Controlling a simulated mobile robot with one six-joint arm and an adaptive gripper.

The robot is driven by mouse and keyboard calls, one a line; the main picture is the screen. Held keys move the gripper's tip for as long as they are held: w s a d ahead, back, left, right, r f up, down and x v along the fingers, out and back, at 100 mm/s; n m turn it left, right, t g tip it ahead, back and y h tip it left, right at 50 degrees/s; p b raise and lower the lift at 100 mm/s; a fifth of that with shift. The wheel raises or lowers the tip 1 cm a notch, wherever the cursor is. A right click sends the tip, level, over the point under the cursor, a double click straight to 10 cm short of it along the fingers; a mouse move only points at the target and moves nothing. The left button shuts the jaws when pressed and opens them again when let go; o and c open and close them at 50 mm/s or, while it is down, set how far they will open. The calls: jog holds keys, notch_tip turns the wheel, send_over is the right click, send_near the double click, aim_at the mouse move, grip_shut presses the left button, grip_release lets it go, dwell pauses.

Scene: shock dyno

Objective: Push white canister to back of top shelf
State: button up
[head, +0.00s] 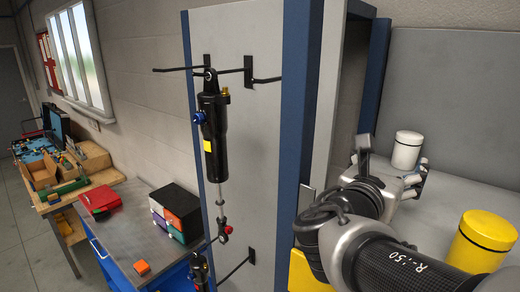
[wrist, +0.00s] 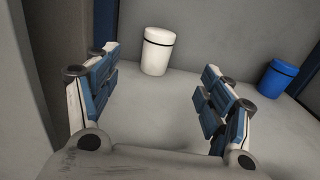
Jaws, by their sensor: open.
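The white canister (head: 407,150) has a dark band below its lid and stands upright on the grey shelf (head: 440,198). In the wrist view the white canister (wrist: 157,52) stands ahead of my gripper, between the fingers in the picture and toward the left one, near the back panel. My gripper (wrist: 155,85) is open and empty, its blue-padded fingers spread wide. A gap of bare shelf shows between it and the canister. In the head view my gripper (head: 395,165) is partly hidden by my own arm.
A yellow canister (head: 482,240) stands at the front right of the shelf. A blue canister (wrist: 276,78) is to the right in the wrist view. A blue upright (head: 297,100) edges the shelf's left side. A black shock absorber (head: 213,135) hangs on the panel outside.

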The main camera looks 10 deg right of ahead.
aim_at(409, 140)
jog(key=shift+a, duration=0.1)
dwell(0.3)
jog(key=p+x, duration=0.2)
jog(key=x, duration=1.5)
jog(key=shift+w+r+p, duration=0.1)
jog(key=shift+w+p, duration=0.1)
jog(key=shift+p, duration=0.2)
jog(key=shift+c, duration=0.3)
jog(key=c, duration=1.3)
